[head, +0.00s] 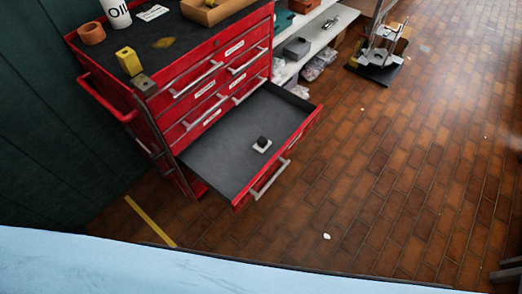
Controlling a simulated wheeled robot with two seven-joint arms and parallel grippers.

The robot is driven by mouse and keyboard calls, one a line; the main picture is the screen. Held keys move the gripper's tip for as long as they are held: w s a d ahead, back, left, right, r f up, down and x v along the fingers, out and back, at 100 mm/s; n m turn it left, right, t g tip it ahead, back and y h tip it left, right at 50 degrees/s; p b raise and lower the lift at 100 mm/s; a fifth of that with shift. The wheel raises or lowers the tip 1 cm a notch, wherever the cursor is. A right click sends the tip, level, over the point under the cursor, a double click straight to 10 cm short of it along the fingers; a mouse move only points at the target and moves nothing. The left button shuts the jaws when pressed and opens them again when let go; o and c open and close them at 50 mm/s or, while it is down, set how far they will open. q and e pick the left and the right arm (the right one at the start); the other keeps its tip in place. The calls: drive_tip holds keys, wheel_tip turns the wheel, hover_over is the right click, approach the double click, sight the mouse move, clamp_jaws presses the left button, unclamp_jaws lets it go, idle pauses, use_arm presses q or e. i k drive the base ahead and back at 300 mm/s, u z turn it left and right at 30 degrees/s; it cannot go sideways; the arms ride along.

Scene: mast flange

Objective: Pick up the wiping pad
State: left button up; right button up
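A small white square pad with a dark knob on top, which looks like the wiping pad (262,145), lies in the open bottom drawer (215,152) of the red tool cabinet (220,50). It sits on the dark drawer floor, nearer the front right part, with clear space around it. The drawer is pulled well out, and its long metal handle (270,180) is on the front face. Neither of my grippers is in view, and nothing touches the pad.
On the cabinet top are a yellow block (128,61), a brownish stain (163,42), an orange-brown ring (91,33), a white oil can (117,12) and a wooden tray (210,10). Shelves (318,38) stand behind. The brick floor (390,170) right of the drawer is mostly free.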

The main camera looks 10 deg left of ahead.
sight(262, 145)
drive_tip(key=u, duration=0.05)
drive_tip(key=k, duration=0.3)
drive_tip(key=z, duration=1.05)
drive_tip(key=i, duration=0.7)
drive_tip(key=u, duration=0.75)
